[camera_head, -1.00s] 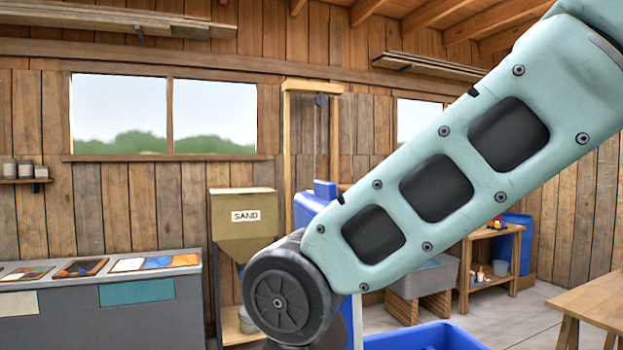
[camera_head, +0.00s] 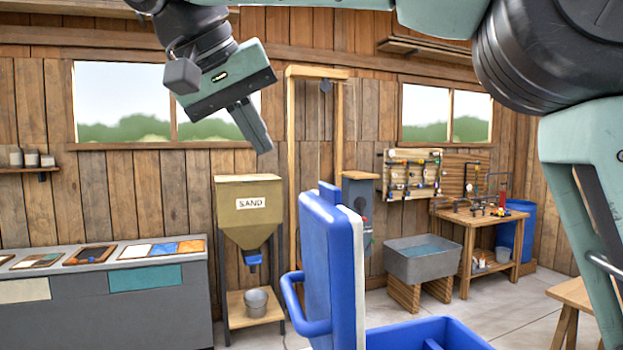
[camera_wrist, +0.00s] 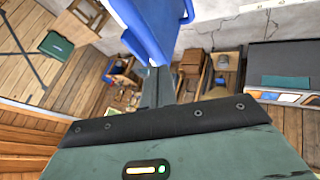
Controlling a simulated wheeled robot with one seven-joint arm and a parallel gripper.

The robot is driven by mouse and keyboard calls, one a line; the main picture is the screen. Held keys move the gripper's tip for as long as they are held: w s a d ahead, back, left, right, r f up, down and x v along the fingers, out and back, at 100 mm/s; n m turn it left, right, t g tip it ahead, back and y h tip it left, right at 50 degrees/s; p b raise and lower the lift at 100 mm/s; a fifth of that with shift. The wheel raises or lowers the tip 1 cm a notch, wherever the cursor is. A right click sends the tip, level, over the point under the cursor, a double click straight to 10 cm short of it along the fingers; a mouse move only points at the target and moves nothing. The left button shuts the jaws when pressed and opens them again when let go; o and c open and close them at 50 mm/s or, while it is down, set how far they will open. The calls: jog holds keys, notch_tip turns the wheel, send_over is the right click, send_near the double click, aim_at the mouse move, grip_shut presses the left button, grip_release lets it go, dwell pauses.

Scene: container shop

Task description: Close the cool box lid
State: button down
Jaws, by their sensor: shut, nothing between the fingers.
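The blue cool box (camera_head: 450,331) stands low at the bottom of the head view, only its upper rim showing. Its lid (camera_head: 326,262) is open, standing about upright, with a blue outer shell, a white inner panel facing right and a blue handle loop at the left. My gripper (camera_head: 263,145) is shut and empty, pointing down. In the picture it is above and left of the lid's top edge, with a gap between them. In the wrist view the blue lid (camera_wrist: 148,27) shows just beyond the shut fingertips; contact is not visible.
A sand hopper (camera_head: 248,207) with a bucket (camera_head: 256,302) below stands behind, left of the lid. A grey counter (camera_head: 108,305) is at far left. A grey water trough (camera_head: 422,262) and a wooden workbench (camera_head: 480,222) stand at back right. A wooden table (camera_head: 585,297) is at right.

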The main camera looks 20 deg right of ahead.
aim_at(322, 201)
jog(key=w+d+f+p, duration=0.1)
jog(key=d+f, duration=0.3)
jog(key=d, duration=0.1)
jog(key=w+d+f+p, duration=0.1)
jog(key=d+f, duration=0.1)
jog(key=shift+w+d+f+p, duration=0.25)
jog(key=shift+w+f+p, duration=0.05)
jog(key=shift+f, duration=0.05)
jog(key=shift+d+f, duration=0.15)
jog(key=shift+d, duration=0.45)
